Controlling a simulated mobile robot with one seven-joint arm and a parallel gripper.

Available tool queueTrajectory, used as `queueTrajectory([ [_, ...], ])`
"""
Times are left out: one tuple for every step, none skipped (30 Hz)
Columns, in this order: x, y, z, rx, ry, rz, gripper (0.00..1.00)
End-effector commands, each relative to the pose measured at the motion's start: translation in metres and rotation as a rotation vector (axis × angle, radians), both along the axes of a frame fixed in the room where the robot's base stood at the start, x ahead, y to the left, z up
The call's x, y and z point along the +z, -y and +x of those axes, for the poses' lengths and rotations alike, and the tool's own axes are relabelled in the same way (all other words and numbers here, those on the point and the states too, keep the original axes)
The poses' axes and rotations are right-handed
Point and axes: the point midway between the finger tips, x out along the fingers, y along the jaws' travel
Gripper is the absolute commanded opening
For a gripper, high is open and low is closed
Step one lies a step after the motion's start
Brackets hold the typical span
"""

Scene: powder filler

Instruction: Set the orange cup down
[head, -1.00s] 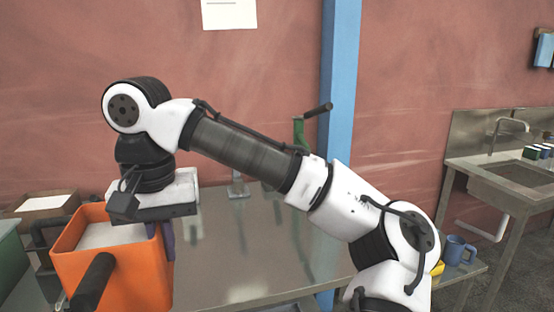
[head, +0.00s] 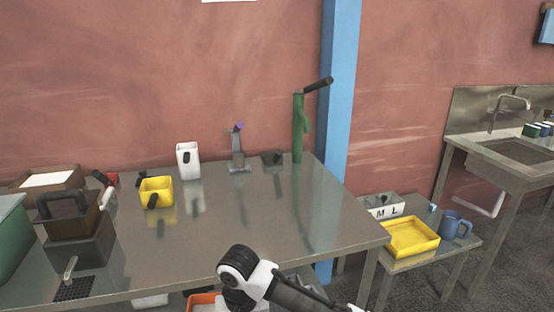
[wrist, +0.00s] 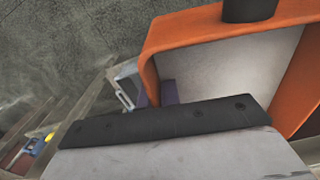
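The orange cup (wrist: 152,72) fills the upper right of the wrist view, tilted in that picture, with white powder inside and a black handle at the top. My gripper (wrist: 157,97) has purple fingers at the cup's left wall, one on each side, so it appears shut on that wall. In the head view only a bit of the orange cup (head: 200,298) shows at the bottom edge, below the table's front edge and beside my arm. The gripper is out of sight there, and what lies under the cup is hidden.
The metal table (head: 270,220) has a clear middle and right. A yellow cup (head: 157,190), a white cup (head: 188,160) and a green lever press (head: 299,130) stand on it. A side table at right holds a yellow tray (head: 412,238) and a blue mug (head: 455,226).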

Motion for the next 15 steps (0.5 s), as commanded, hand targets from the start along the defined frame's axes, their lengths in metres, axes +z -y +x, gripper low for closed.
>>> queueTrajectory([
  [-0.029,0.008,0.001,-0.021,-0.011,0.006,0.0],
  [-0.046,0.012,0.004,-0.032,-0.011,0.006,0.0],
  [-0.069,0.019,0.007,-0.044,-0.012,0.004,0.0],
  [-0.086,0.023,0.009,-0.051,-0.011,0.005,0.0],
  [-0.102,0.027,0.011,-0.06,-0.011,0.006,0.0],
  [-0.123,0.033,0.014,-0.07,-0.01,0.004,0.0],
  [-0.139,0.037,0.016,-0.076,-0.009,0.003,0.0],
  [-0.151,0.041,0.019,-0.083,-0.006,0.002,0.0],
  [-0.169,0.045,0.02,-0.089,-0.006,0.001,0.0],
  [-0.18,0.048,0.022,-0.096,-0.006,0.001,0.0],
  [-0.192,0.052,0.024,-0.1,-0.006,0.001,0.0],
  [-0.205,0.055,0.026,-0.107,-0.005,0.0,0.0],
  [-0.215,0.058,0.027,-0.11,-0.004,0.0,0.0],
  [-0.224,0.06,0.028,-0.115,-0.003,-0.001,0.0],
  [-0.233,0.063,0.03,-0.119,-0.003,-0.001,0.0],
])
